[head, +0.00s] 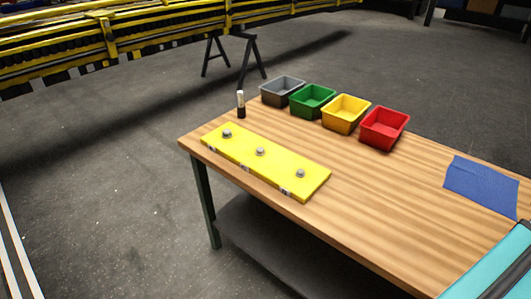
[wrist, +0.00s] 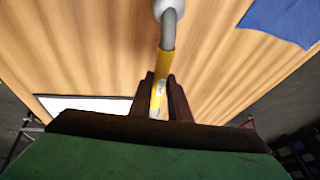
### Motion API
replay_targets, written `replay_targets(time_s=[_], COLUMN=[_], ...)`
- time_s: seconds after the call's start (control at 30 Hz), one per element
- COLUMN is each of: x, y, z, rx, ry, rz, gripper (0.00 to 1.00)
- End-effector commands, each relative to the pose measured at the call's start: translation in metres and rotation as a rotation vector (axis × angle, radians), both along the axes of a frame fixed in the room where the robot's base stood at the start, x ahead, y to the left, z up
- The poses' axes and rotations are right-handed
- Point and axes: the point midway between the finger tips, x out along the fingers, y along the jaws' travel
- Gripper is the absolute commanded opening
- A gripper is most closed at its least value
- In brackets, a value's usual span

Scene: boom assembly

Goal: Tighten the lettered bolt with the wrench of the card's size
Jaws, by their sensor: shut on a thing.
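My gripper (wrist: 160,92) is shut on the yellow handle of a tool (wrist: 158,98), seen in the wrist view. The tool has a grey shaft and a pale rounded end at the top edge of the picture; its size marking cannot be read. A yellow plate (head: 250,165) lies at the left end of the table in the head view. It carries a left bolt (head: 227,134), a middle bolt (head: 260,152) and a right bolt (head: 300,174). Small labels on its front edge are too small to read. A white sheet (wrist: 85,105), possibly the card, shows partly in the wrist view.
A grey bin (head: 282,91), green bin (head: 312,100), yellow bin (head: 346,112) and red bin (head: 384,128) line the table's back edge. A black-and-white cylinder (head: 241,104) stands behind the plate. A blue cloth (head: 482,187) lies at right. The wooden table's (head: 390,205) middle is clear.

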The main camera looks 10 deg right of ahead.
Motion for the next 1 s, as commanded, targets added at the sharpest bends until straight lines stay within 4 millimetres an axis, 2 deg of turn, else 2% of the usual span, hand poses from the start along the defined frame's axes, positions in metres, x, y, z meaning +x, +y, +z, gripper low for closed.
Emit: replay_targets(time_s=[1.0], x=[0.0089], y=[-0.0087], z=[0.0008], rx=[-0.003], ry=[0.008], rz=[-0.067], gripper=[0.00])
